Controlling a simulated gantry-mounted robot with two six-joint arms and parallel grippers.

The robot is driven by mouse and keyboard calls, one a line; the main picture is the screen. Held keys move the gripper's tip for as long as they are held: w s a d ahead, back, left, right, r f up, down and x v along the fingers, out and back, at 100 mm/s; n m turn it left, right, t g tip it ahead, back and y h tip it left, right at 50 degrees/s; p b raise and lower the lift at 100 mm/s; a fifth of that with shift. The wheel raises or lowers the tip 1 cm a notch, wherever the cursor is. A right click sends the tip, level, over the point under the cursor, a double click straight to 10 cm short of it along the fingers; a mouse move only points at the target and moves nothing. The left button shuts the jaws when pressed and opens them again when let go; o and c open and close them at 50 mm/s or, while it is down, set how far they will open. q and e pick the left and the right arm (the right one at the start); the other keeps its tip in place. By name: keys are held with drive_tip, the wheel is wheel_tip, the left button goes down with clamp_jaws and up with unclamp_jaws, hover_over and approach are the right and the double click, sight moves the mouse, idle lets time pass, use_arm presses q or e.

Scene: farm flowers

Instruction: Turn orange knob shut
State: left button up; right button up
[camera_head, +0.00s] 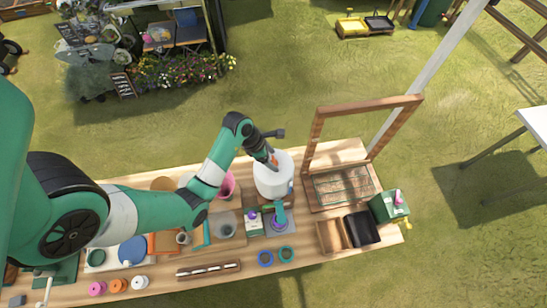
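A small orange piece (274,160) shows at the top of a white cylindrical container (272,182), right by my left gripper; I cannot tell if it is a knob or part of the gripper. An orange round knob-like piece (118,285) also lies at the table's front left, between a pink one and a white one. My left gripper (269,152) is dark and small, over the container's rim. Its fingertips are too small and overlapped to show whether they are open or shut. My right gripper is not in view.
The wooden table (325,262) is crowded. A pink cup (227,184), a grey cup (225,228) and a purple-topped carton (252,222) stand near the container. A wooden frame (312,150) rises to its right. A green box (388,207) stands at the right end.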

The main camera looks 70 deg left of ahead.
use_arm(q)
clamp_jaws()
drive_tip(key=shift+m, duration=0.4)
drive_tip(key=m+h, duration=0.1)
drive_tip(key=m, duration=0.2)
drive_tip(key=shift+w+a+m+h, duration=0.1)
drive_tip(key=shift+a+m+h, duration=0.05)
drive_tip(key=shift+m+h, duration=0.25)
drive_tip(key=m+g, duration=0.1)
drive_tip(key=m, duration=0.1)
drive_tip(key=m+h, duration=0.1)
drive_tip(key=m, duration=0.1)
drive_tip(key=shift+w+a+m+g, duration=0.1)
drive_tip(key=shift+m+g, duration=0.2)
drive_tip(key=shift+g, duration=0.1)
drive_tip(key=m, duration=0.2)
drive_tip(key=m+g+h, duration=0.1)
drive_tip(key=m, duration=0.1)
drive_tip(key=shift+w+r+m+g+b, duration=0.1)
drive_tip(key=shift+m+g+b, duration=0.2)
drive_tip(key=m+g, duration=0.1)
drive_tip(key=m, duration=0.3)
drive_tip(key=shift+w+g, duration=0.1)
drive_tip(key=shift+g, duration=0.2)
drive_tip(key=shift+o, duration=1)
unclamp_jaws()
